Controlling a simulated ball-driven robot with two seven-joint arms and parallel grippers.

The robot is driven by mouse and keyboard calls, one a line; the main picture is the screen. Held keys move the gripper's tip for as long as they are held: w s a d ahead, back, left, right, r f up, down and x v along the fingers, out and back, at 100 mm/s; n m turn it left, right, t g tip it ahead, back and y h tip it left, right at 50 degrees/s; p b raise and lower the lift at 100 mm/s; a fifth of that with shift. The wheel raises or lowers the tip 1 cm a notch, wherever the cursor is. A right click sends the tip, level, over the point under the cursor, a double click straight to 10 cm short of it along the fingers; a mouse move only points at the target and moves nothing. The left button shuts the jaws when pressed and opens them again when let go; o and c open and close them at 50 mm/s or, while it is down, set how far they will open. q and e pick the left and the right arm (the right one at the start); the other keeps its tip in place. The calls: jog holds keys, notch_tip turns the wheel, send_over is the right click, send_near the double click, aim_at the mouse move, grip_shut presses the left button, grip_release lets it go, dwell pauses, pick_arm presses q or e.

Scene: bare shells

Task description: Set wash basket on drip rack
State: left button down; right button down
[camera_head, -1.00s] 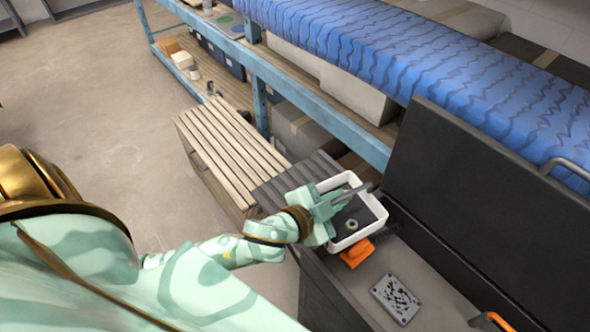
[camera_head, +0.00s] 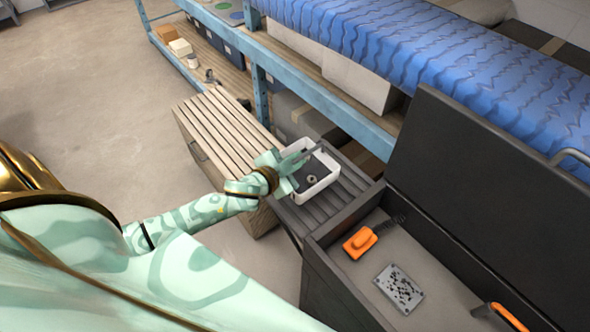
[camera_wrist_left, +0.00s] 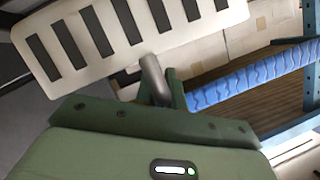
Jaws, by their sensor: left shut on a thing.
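The wash basket (camera_head: 322,188) is a white open box with a grey bar handle and a small metal ring inside. My left gripper (camera_head: 290,162) is shut on the handle. In the left wrist view the gripper (camera_wrist_left: 163,85) closes on the grey bar (camera_wrist_left: 153,75), beside the basket's slotted white wall (camera_wrist_left: 125,35). The drip rack (camera_head: 346,203) is a dark slatted surface, and the basket is over it and hides part of it. I cannot tell whether the basket touches the slats. My right gripper is not in view.
A wooden slatted bench (camera_head: 225,130) is to the left. A blue-framed shelf (camera_head: 300,83) runs behind.

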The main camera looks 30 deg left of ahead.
pick_arm(q)
jog(key=shift+w+a+f+b, duration=0.2)
jog(key=shift+w+a+f, duration=0.1)
jog(key=shift+w+f, duration=0.25)
jog(key=shift+w+a+f+b, duration=0.15)
jog(key=shift+w+a+f, duration=0.15)
jog(key=shift+f, duration=0.4)
jog(key=shift+w+f+b, duration=0.1)
jog(key=shift+f+b, duration=0.6)
jog(key=shift+f, duration=0.95)
jog(key=shift+f, duration=0.1)
jog(key=shift+f, duration=0.15)
jog(key=c, duration=1.5)
grip_release()
jog(key=shift+r, duration=0.3)
jog(key=p+v, duration=0.1)
jog(key=v, duration=1.1)
